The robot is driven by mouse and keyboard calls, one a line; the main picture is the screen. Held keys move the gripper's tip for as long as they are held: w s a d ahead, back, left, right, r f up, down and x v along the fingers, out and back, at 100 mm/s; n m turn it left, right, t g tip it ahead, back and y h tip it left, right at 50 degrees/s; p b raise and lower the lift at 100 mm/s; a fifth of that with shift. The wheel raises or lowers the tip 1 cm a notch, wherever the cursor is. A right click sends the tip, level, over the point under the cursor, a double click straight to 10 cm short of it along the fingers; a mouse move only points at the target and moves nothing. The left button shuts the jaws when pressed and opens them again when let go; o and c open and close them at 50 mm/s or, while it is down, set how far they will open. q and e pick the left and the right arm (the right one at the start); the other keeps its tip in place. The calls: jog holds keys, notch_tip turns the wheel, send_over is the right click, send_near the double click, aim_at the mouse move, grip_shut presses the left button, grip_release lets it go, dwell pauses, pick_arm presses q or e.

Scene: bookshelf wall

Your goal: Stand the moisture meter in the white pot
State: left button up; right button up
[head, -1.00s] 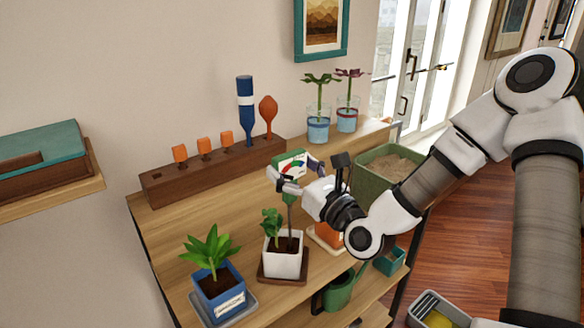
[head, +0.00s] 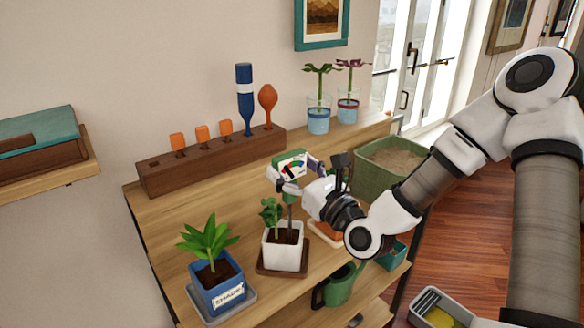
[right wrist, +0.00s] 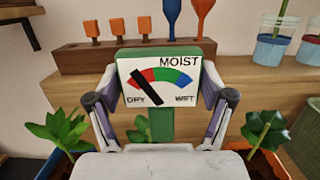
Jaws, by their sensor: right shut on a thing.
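The moisture meter (head: 290,163) has a green head with a dial and a thin stem. My right gripper (head: 284,178) is shut on its head, one finger on each side in the right wrist view (right wrist: 160,100). The dial (right wrist: 158,83) faces that camera and reads upright. The white pot (head: 285,258) stands on the shelf top with dark soil and a leafy plant. The meter's stem runs down over the pot's soil, right of the plant. I cannot tell clearly how deep its tip is. My left gripper is not in view.
A blue pot with a plant (head: 220,290) stands at left front. A wooden rack (head: 215,160) with orange and blue tools runs along the back. Two glasses with cuttings (head: 318,120) stand behind. A green soil bin (head: 386,172) is at right.

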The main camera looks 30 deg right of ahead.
jog(key=shift+f, duration=0.35)
jog(key=shift+r, duration=0.1)
jog(key=o, duration=1.1)
jog(key=shift+c, duration=0.2)
jog(key=s+p, duration=0.2)
jog(key=p, duration=0.2)
jog(key=s+r+p, duration=0.1)
jog(key=s+p, duration=0.1)
jog(key=p, duration=0.3)
jog(key=s+p, duration=0.1)
jog(key=p, duration=0.3)
jog(key=shift+s+d+r, duration=0.15)
jog(key=shift+s+d, duration=0.1)
jog(key=shift+s, duration=0.15)
jog(key=shift+s+f+p, duration=0.25)
jog(key=shift+s+p, duration=0.1)
jog(key=shift+s, duration=0.25)
